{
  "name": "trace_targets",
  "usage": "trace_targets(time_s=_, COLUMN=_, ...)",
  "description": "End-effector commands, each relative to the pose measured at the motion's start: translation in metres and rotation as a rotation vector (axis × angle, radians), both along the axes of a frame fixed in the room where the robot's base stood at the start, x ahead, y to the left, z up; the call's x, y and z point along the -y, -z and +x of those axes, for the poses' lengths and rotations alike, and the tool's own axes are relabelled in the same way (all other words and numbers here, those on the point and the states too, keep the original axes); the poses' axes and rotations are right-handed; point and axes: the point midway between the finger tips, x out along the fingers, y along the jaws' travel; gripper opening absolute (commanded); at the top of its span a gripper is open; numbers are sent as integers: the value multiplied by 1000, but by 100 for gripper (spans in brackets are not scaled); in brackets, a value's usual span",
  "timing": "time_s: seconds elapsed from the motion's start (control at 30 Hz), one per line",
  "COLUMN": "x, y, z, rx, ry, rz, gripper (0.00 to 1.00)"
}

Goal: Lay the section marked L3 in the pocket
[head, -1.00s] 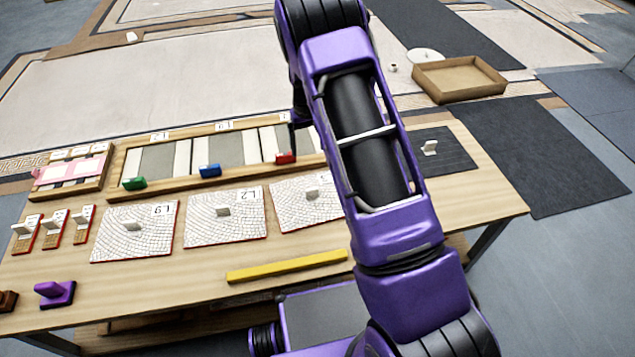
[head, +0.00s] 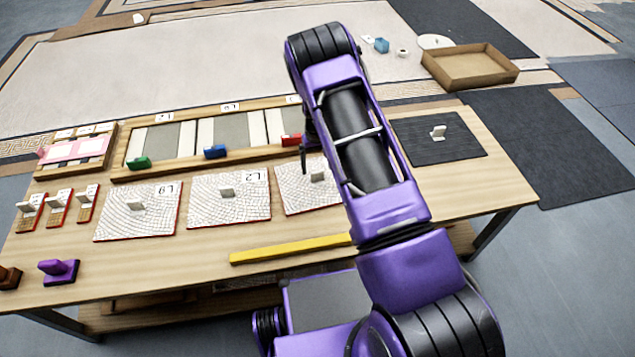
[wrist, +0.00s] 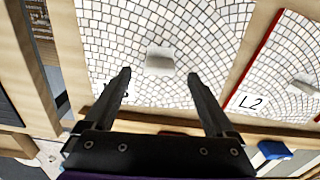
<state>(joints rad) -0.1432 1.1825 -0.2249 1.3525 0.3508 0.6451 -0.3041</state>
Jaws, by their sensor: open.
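The white mosaic section (head: 305,200) on the right of three bears an upright pale grip tab (head: 318,176). In the wrist view this section (wrist: 205,35) lies under my gripper (wrist: 159,77). Its label is mostly behind the left finger; what shows looks like a 3. My gripper is open, its fingers either side of the pale tab (wrist: 160,60), not closed on it. In the head view my gripper (head: 304,162) is partly hidden by my arm. The wooden tray (head: 120,152) behind holds grey pockets (head: 162,137); the right-hand pocket is mostly hidden by my arm.
Section L2 (head: 225,208) and another section (head: 130,220) lie to the left. Green (head: 139,163), blue (head: 215,152) and red (head: 291,140) blocks sit on the tray's front edge. A yellow bar (head: 290,249) lies in front. A dark mat (head: 450,153) is at right.

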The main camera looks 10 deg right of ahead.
Motion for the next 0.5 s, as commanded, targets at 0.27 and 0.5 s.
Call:
trace_targets(time_s=0.27, x=0, y=35, z=0, rx=0, ry=0, rz=0, gripper=90)
trace_targets(time_s=0.5, x=0, y=35, z=0, rx=0, ry=0, rz=0, gripper=88)
